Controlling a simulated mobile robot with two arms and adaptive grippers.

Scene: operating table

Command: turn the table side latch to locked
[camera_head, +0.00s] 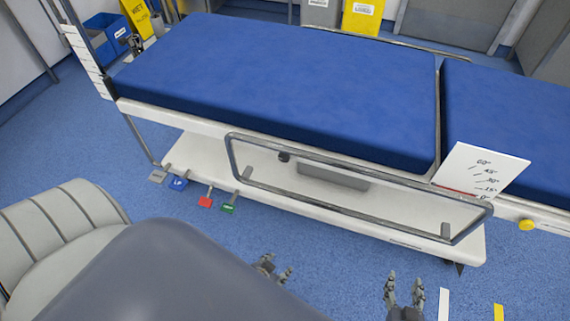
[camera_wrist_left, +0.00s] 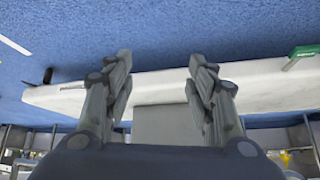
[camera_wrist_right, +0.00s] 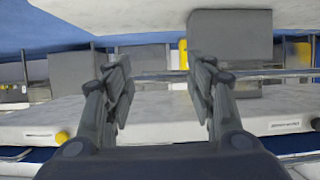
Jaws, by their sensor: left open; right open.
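The operating table has a blue padded top (camera_head: 290,80) and a white lower frame. A metal side rail (camera_head: 350,208) hangs along its near side. A small dark knob (camera_head: 284,157) sits near the rail's upper left part, and a round yellow knob (camera_head: 526,224) sits on the near side edge at the right. I cannot tell which part is the side latch. My left gripper (camera_head: 275,268) is open and empty, apart from the table, below the rail. My right gripper (camera_head: 405,290) is open and empty, further right. A yellow knob also shows in the right wrist view (camera_wrist_right: 62,137).
Red (camera_head: 206,198), green (camera_head: 229,205) and blue (camera_head: 178,182) pedals stick out at the lower left of the table. A white angle scale card (camera_head: 478,172) stands by the right section. Yellow (camera_head: 362,18) and blue bins stand behind.

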